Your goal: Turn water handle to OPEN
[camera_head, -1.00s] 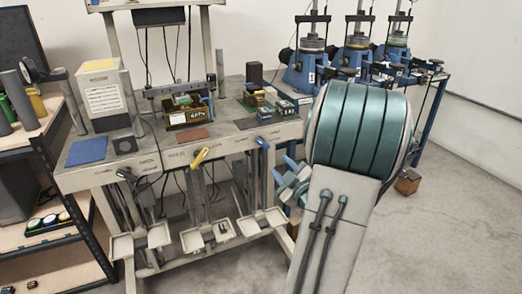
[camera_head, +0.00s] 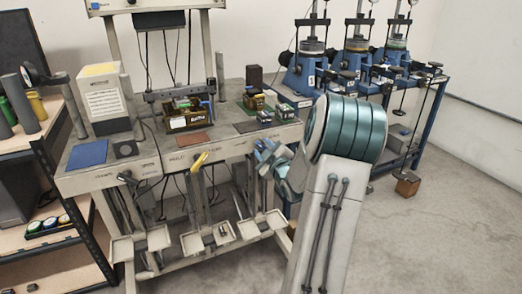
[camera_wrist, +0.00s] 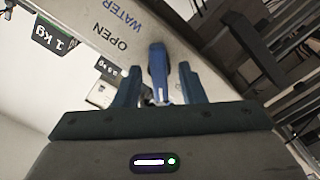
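The blue water handle (camera_wrist: 158,65) shows in the wrist view, hanging from a panel edge beside the printed words "WATER" and "OPEN" (camera_wrist: 118,28). My gripper (camera_wrist: 158,82) is open, with one finger on each side of the handle. Small gaps show between the fingers and the handle, so it does not look clamped. In the head view my gripper (camera_head: 270,156) is at the right part of the bench front and hides the blue handle.
A yellow handle (camera_head: 199,160) and a black handle (camera_head: 127,176) hang along the same bench front (camera_head: 110,176). Weights trays (camera_head: 208,238) hang below. Dark metal bars (camera_wrist: 255,45) stand close on the right in the wrist view.

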